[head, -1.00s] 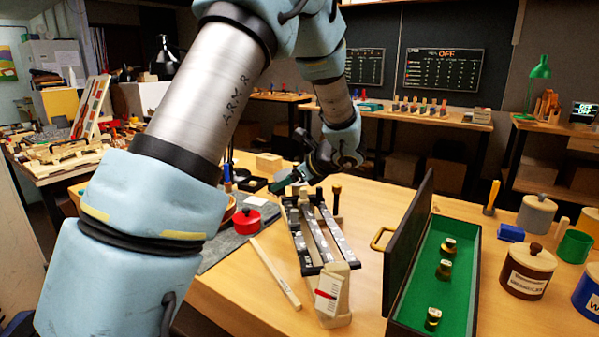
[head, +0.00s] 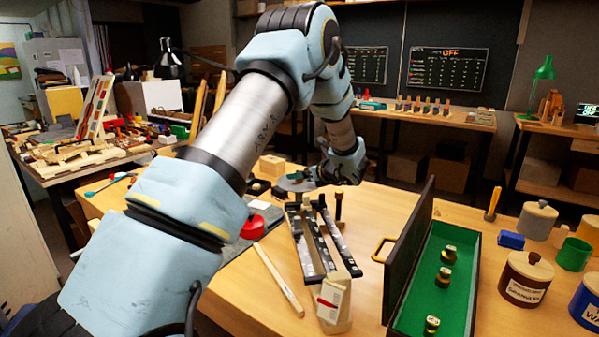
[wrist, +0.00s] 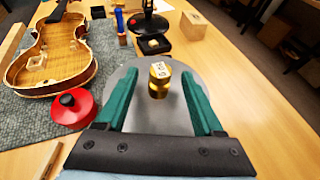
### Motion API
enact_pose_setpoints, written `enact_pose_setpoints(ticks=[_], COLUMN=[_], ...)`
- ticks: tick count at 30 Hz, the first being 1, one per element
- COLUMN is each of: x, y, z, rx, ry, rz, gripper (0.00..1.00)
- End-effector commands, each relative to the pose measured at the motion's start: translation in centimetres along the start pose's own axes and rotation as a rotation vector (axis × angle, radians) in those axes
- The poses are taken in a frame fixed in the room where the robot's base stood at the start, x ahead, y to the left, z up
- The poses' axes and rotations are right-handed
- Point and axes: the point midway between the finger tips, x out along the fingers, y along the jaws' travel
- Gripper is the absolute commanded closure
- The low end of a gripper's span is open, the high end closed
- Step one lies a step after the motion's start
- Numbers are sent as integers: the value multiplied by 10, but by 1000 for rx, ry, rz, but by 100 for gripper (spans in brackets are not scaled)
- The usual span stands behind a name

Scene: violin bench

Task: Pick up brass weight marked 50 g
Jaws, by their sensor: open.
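A brass weight (wrist: 159,80) stands upright on a round grey metal pan (wrist: 150,112) in the wrist view. Its pale top carries a mark that I cannot read for certain. My gripper (wrist: 158,74) is open, with one green finger on each side of the weight in the picture. Gaps show on both sides, and neither finger visibly touches it. In the head view my gripper (head: 302,180) is over the pan (head: 291,185), and I cannot make out this weight there. Three other brass weights (head: 444,277) stand in a green-lined case (head: 458,300); their marks are unreadable.
The case's open dark lid (head: 408,250) stands upright. Dark slotted rails (head: 322,240) lie before the pan. A red lidded pot (wrist: 71,108) and a violin body (wrist: 50,55) are left of the pan.

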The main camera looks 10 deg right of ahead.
Motion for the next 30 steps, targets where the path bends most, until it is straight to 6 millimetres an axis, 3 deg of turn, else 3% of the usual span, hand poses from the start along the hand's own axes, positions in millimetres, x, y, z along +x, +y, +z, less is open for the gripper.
enact_pose_setpoints(ticks=[4, 11, 30], x=[13, 15, 14], y=[0, 0, 0], z=[0, -1, -1], rx=[0, 0, 0], ry=[0, 0, 0], rz=[1, -1, 0], gripper=[31, 31, 100])
